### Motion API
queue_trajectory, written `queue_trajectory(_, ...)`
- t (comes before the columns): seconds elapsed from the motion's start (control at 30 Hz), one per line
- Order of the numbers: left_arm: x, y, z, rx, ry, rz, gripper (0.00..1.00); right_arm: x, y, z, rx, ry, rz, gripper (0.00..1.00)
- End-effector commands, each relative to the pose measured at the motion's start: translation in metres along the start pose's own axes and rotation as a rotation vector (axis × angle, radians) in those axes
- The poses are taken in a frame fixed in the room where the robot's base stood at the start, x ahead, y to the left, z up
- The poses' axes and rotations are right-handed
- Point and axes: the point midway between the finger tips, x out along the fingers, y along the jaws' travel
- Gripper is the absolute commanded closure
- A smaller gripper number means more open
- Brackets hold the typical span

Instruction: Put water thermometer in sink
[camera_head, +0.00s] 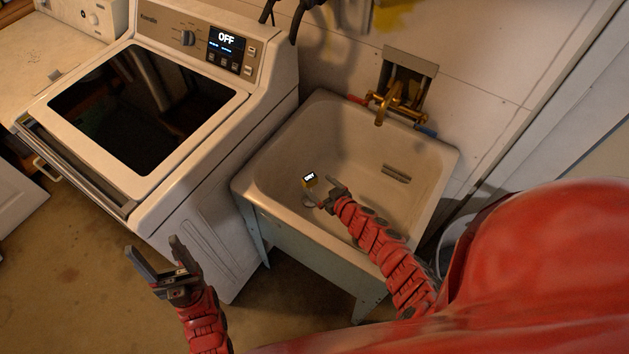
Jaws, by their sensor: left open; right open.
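My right gripper (327,192) is open in the basin, just right of the thermometer. I cannot tell whether its fingertips touch the thermometer, and the lower part of the thermometer is hard to make out. My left gripper (155,252) is open and empty, over the floor in front of the washing machine.
A white washing machine (185,215) with a dark glass lid stands left of the sink. A brass faucet (398,98) is on the wall behind the basin. A bar-shaped grey item (396,173) is in the basin's right part. A bucket (452,240) stands right of the sink.

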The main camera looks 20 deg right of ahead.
Motion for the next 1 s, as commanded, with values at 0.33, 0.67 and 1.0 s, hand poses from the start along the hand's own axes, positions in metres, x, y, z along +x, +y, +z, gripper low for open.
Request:
queue_trajectory(0.33, -0.007, 0.0, 0.001, 0.0, 0.0, 0.0, 0.33, -0.047, 0.001, 0.001, -0.001, 0.001, 0.0, 0.05)
queue_trajectory(0.67, -0.009, 0.0, 0.002, 0.0, 0.0, 0.0, 0.33, -0.064, -0.002, 0.0, 0.002, 0.001, -0.003, 0.05)
queue_trajectory(1.0, -0.009, 0.0, 0.002, 0.0, 0.0, 0.0, 0.33, -0.064, -0.001, -0.001, 0.001, 0.001, -0.003, 0.05)
